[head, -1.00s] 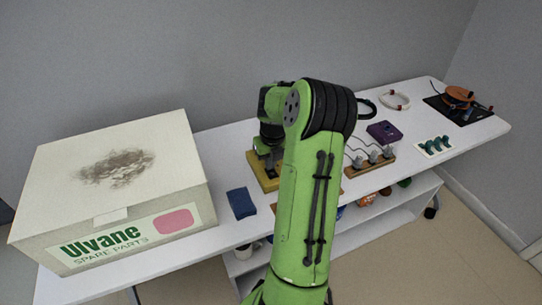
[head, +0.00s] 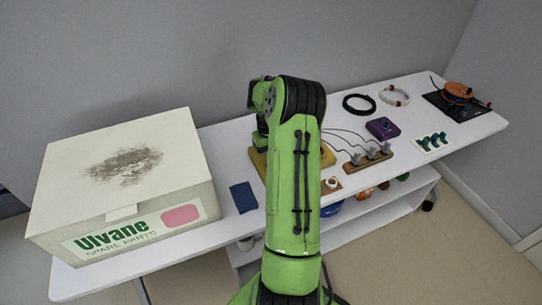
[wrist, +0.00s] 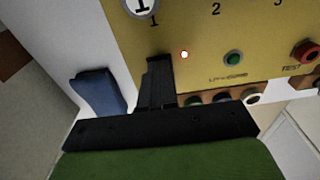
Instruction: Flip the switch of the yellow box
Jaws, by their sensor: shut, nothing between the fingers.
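The yellow box (head: 328,155) lies on the white table in the head view, its middle hidden by my arm. In the wrist view its yellow face (wrist: 205,30) fills the top, with printed numbers 1, 2 and 3. A round white disc marked 1 (wrist: 142,5) is cut by the top edge. The face also has a small lit dot (wrist: 184,54), a green button or lamp (wrist: 233,58) and a red part by TEST (wrist: 305,52). My gripper (wrist: 160,62) is shut and empty, its tips over the face below the printed 1. I cannot make out the switch.
A large Ulvane carton (head: 120,180) fills the table's left. A blue block (head: 243,197) lies between it and the yellow box. Right of the box are a wooden block with metal clamps (head: 368,157), a purple box (head: 382,128) and a black coil (head: 359,104).

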